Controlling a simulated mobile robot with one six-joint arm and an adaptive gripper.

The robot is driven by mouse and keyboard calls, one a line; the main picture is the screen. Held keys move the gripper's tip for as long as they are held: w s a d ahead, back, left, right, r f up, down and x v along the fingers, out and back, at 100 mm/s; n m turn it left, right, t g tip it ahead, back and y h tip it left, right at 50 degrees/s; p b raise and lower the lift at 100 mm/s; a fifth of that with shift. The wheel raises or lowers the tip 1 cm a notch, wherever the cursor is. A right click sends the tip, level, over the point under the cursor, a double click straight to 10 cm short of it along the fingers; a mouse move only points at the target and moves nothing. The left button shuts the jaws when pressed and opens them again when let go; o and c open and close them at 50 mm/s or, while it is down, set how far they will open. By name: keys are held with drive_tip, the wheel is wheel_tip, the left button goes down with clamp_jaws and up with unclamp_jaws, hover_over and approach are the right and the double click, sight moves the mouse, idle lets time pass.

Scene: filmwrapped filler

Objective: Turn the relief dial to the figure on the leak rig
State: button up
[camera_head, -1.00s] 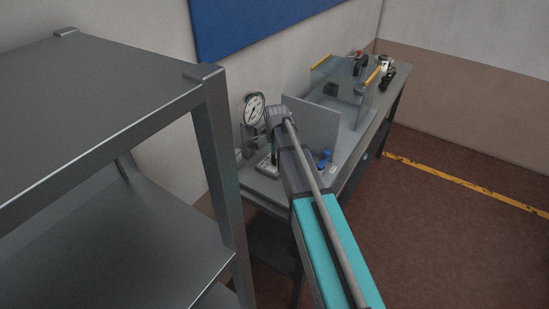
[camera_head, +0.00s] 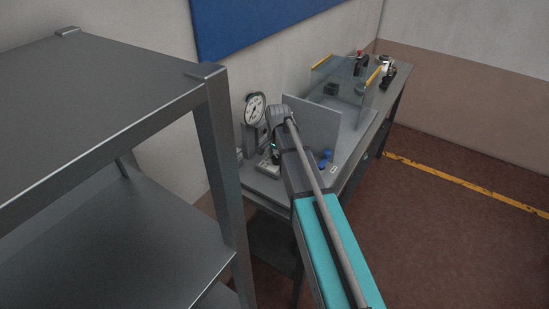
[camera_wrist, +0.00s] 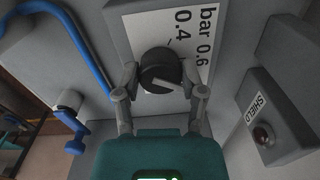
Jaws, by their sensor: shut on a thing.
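The relief dial (camera_wrist: 160,68) is a round black knob with a pale pointer line, in the wrist view. It sits on a white plate (camera_wrist: 192,22) printed "bar", "0.6" and "0.4". My gripper (camera_wrist: 163,84) has one finger on each side of the knob and is shut on it. The pointer line slants to the lower right in the wrist view. In the head view my arm hides the dial and the fingertips. A round white gauge (camera_head: 255,108) stands upright on the bench; its reading is too small to tell.
A grey box marked "SHIELD" (camera_wrist: 282,115) with a red button is to the right in the wrist view. A blue hose (camera_wrist: 82,45) curves at left. The bench (camera_head: 352,145) carries an upright grey panel (camera_head: 318,122) and a clear yellow-edged guard (camera_head: 340,90). A metal shelf (camera_head: 90,85) stands at left.

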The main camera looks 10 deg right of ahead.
drive_tip(key=n, duration=0.4)
drive_tip(key=shift+w+d+n, duration=0.15)
drive_tip(key=shift+w+n, duration=0.05)
drive_tip(key=shift+n, duration=0.1)
drive_tip(key=n, duration=0.4)
drive_tip(key=shift+n, duration=0.3)
drive_tip(key=n, duration=0.4)
drive_tip(key=shift+n, duration=2.5)
drive_tip(key=o, duration=1)
drive_tip(key=shift+o, duration=0.7)
